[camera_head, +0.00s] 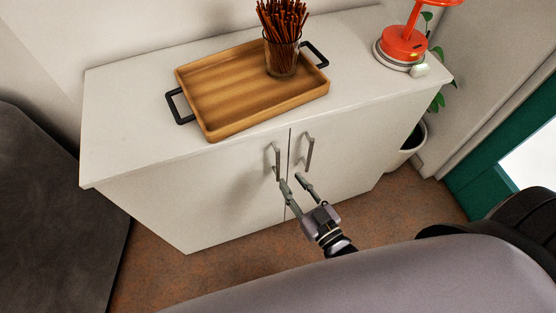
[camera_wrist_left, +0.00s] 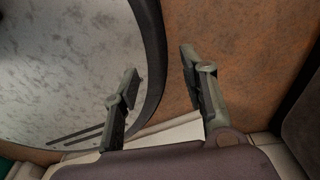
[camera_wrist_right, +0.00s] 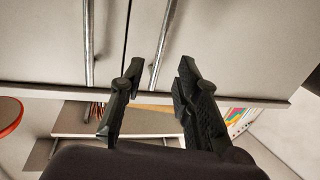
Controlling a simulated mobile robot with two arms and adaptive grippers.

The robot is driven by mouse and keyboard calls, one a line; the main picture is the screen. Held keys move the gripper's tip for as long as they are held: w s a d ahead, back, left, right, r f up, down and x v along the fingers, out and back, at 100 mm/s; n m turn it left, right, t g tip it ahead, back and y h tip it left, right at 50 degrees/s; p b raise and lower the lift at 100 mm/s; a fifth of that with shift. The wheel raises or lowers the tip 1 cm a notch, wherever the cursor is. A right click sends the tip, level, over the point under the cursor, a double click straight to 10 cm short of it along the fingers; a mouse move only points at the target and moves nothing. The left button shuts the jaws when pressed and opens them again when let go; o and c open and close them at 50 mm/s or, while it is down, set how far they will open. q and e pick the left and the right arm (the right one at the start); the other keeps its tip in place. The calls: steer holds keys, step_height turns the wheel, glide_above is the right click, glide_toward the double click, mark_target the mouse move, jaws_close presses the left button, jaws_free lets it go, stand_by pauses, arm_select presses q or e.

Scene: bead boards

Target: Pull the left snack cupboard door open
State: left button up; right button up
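The white snack cupboard (camera_head: 140,200) has two closed doors. The left door (camera_head: 235,180) has an upright metal bar handle (camera_head: 276,160); the right door (camera_head: 335,165) has a matching one (camera_head: 308,153). My right gripper (camera_head: 292,179) is open and empty, just in front of the doors near the handles' lower ends. In the right wrist view, which is upside down, the left door's handle (camera_wrist_right: 163,45) lines up between its fingertips; contact is not visible. My left gripper (camera_wrist_left: 160,75) is open and empty in its own wrist view, away from the cupboard.
On the cupboard top stand a wooden tray (camera_head: 225,112) with a glass of sticks (camera_head: 283,55) and a red device (camera_head: 402,46). A potted plant (camera_head: 410,140) stands at right. A dark grey surface (camera_head: 45,210) is at left. Brown floor (camera_head: 180,280) lies in front.

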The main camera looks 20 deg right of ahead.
mark_target(279, 165)
steer(key=x, duration=0.8)
steer(key=shift+w, duration=0.1)
jaws_close()
stand_by(0.6)
